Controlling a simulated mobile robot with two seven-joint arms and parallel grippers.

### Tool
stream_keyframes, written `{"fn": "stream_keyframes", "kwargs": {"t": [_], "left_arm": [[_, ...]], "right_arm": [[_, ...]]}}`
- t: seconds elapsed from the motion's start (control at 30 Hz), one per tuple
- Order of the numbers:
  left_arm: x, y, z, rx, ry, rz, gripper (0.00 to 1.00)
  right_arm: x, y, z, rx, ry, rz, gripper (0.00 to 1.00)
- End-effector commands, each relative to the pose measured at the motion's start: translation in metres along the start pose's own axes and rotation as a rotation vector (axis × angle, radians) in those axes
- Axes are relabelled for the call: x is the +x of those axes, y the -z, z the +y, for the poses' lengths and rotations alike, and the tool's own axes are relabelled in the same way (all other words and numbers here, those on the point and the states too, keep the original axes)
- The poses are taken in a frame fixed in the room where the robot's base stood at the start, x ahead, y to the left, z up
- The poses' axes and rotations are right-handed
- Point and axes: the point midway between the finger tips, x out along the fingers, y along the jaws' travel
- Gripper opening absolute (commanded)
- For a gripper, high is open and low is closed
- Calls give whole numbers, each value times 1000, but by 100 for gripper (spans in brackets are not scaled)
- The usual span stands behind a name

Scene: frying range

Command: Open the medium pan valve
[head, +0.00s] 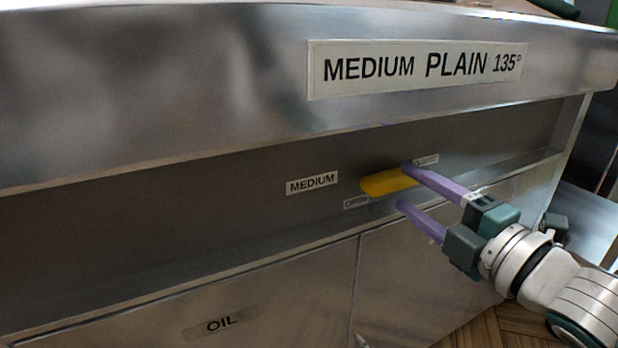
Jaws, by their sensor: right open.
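The medium pan valve shows as a yellow handle (387,183) in the recess under the metal front. It lies nearly level, to the right of a label reading MEDIUM (312,183). My right gripper (402,187) is open, with two purple fingers pointing left at the handle. The upper finger overlaps the right end of the handle in the picture, and the lower finger is below it. I cannot tell whether they touch. The handle's right end is partly hidden by the upper finger. My left gripper is not in view.
A sign reading MEDIUM PLAIN 135° (416,68) is on the overhanging metal front above the recess. Two small labels, left (356,202) and right (426,160) of the handle, are too small to read surely. Cabinet doors below carry an OIL label (221,323). Wooden floor (490,330) shows at lower right.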

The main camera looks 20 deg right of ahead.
Motion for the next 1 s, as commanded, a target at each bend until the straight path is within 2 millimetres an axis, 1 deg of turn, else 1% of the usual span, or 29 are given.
{"fn": "stream_keyframes", "kwargs": {"t": [0.03,0.1,0.2,0.5,1.0], "left_arm": [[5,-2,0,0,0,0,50],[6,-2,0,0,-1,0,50],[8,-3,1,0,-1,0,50],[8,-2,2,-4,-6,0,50],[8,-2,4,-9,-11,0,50]], "right_arm": [[8,0,-2,-1,-2,0,57],[15,0,-2,0,-1,1,57],[21,0,-1,0,0,-1,57],[24,0,0,0,1,-1,57],[23,0,0,0,1,0,1]]}}
